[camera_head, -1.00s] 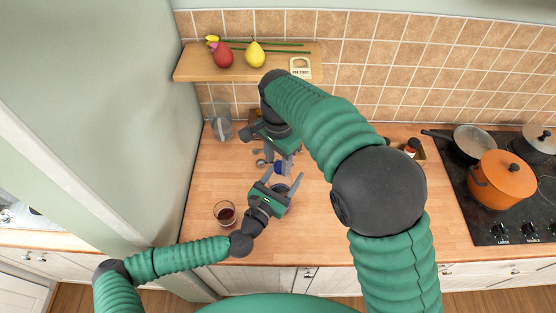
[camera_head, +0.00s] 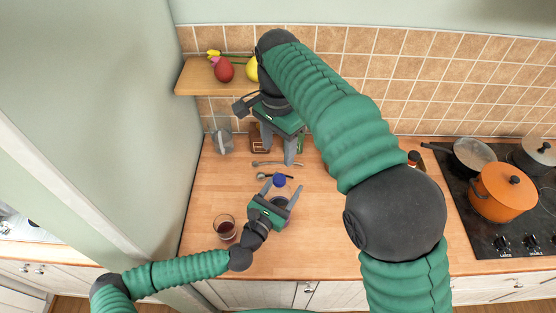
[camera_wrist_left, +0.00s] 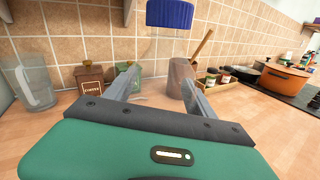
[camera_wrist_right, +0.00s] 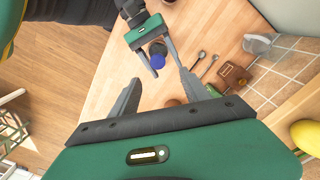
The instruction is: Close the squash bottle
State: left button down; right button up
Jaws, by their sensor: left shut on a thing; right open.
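The squash bottle's blue cap (camera_head: 279,180) shows between the fingers of my left gripper (camera_head: 282,188). That gripper is shut on the bottle, whose clear body is hard to make out. In the left wrist view the blue cap (camera_wrist_left: 170,14) is at the top edge, above the fingers. My right gripper (camera_head: 278,157) is open and empty, raised above the counter behind the bottle. In the right wrist view the cap (camera_wrist_right: 157,60) appears beyond my open fingers, apart from them. How tightly the cap sits on the bottle cannot be told.
A glass of dark drink (camera_head: 225,227) stands left of my left gripper. Spoons (camera_head: 275,163) lie behind the bottle. A clear jug (camera_head: 222,141) stands at the back left. The orange pot (camera_head: 503,192) is on the hob.

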jog(key=shift+r, duration=0.55)
pick_arm(q)
jog(key=shift+c, duration=1.2)
grip_release()
pick_arm(e)
jog(key=shift+f, duration=0.1)
